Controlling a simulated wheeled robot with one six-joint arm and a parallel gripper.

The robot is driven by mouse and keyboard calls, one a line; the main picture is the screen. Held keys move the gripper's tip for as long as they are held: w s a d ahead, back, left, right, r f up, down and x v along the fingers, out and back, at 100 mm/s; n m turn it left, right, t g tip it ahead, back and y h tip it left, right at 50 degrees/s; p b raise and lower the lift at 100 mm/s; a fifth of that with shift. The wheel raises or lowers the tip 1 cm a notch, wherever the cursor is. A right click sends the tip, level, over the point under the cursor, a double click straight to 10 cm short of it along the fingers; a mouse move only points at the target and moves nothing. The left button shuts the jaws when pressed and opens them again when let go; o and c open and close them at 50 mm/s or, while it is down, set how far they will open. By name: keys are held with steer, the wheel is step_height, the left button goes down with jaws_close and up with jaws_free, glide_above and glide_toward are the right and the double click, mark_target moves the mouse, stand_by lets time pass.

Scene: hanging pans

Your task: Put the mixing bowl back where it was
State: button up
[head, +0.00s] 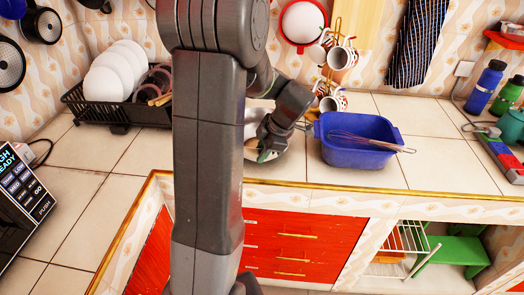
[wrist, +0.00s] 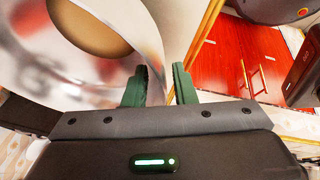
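The mixing bowl (head: 283,150) is pale and shiny and stands on the tiled counter, partly hidden behind my arm in the head view. In the wrist view its shiny wall (wrist: 60,80) fills the left side, with a round tan patch showing inside. My gripper (head: 263,153) reaches down at the bowl. In the wrist view my gripper (wrist: 160,88) has its two green fingers apart, with a pale surface between them. The fingers are at the bowl's edge; I cannot tell whether either touches it.
A blue tub (head: 358,152) with a whisk (head: 365,140) across it stands just right of the bowl. A mug rack (head: 335,80) is behind. A black dish rack (head: 105,110) with white plates is at the left. Bottles (head: 485,85) stand at the far right. The front counter edge is clear.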

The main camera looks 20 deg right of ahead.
steer(key=v, duration=1.2)
steer(key=shift+b, duration=0.3)
steer(key=shift+a+r, duration=0.1)
steer(key=shift+a, duration=0.05)
